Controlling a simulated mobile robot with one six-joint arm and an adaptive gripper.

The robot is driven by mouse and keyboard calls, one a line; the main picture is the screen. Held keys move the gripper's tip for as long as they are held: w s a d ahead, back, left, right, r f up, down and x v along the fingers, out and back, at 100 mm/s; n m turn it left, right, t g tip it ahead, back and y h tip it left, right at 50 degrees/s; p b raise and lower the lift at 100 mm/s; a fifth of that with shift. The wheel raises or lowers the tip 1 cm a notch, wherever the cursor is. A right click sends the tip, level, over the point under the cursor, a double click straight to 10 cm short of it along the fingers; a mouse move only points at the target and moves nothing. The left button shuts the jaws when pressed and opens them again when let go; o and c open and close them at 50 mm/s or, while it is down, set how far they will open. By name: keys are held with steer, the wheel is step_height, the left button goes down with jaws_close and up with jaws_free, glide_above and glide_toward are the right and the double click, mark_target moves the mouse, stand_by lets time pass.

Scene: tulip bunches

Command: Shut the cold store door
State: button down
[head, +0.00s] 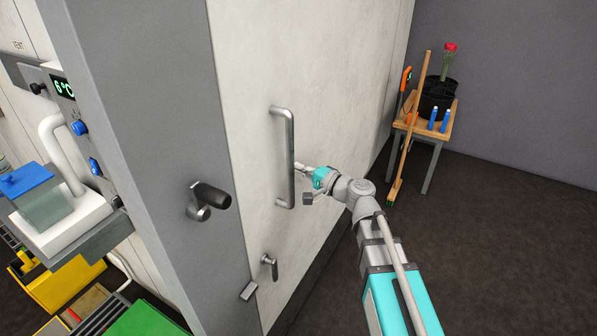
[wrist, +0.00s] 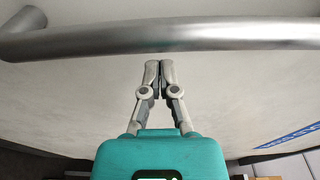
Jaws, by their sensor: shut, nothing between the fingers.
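The cold store door (head: 330,70) is a large pale panel beside a grey frame (head: 150,120). I cannot tell whether it is fully closed. A long upright metal handle (head: 285,155) is fixed to it. My gripper (head: 299,168) is shut and empty, just right of the handle's lower half. In the wrist view the handle bar (wrist: 170,38) crosses the top, and the shut fingertips (wrist: 159,64) are just below it, not around it. I cannot tell whether they touch the door's face. A dark-gripped lever (head: 210,196) sticks out from the grey frame.
A smaller latch (head: 270,266) is low on the door's left. A wooden table (head: 448,128) with black pots, a red tulip bunch and blue bottles stands at the back right, a broom (head: 408,135) leaning there. Dark floor at right is clear.

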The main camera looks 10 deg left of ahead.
steer(key=w+v, duration=0.1)
steer(key=v, duration=0.8)
steer(key=shift+w+d, duration=0.25)
steer(key=shift+d, duration=0.3)
steer(key=shift+f, duration=0.1)
steer(key=s+d+f+n+g+h+p, duration=0.1)
steer(key=s+d+f+g+h, duration=0.1)
steer(key=d+f+h, duration=0.3)
steer(key=s+d+f+n+g+h+p, duration=0.1)
steer(key=s+d+f+h, duration=0.4)
steer(key=d, duration=0.6)
steer(key=s+d+f+n+g+h+p, duration=0.1)
steer(key=s+d+f+n+g+h, duration=0.1)
steer(key=d, duration=0.6)
step_height(320, 180, down, 3)
steer(key=s+g+h, duration=0.1)
steer(key=g+h, duration=0.1)
steer(key=h, duration=0.2)
steer(key=shift+s+d+f+n+h, duration=0.2)
steer(key=shift+s+d+n+h, duration=0.1)
steer(key=shift+d, duration=0.1)
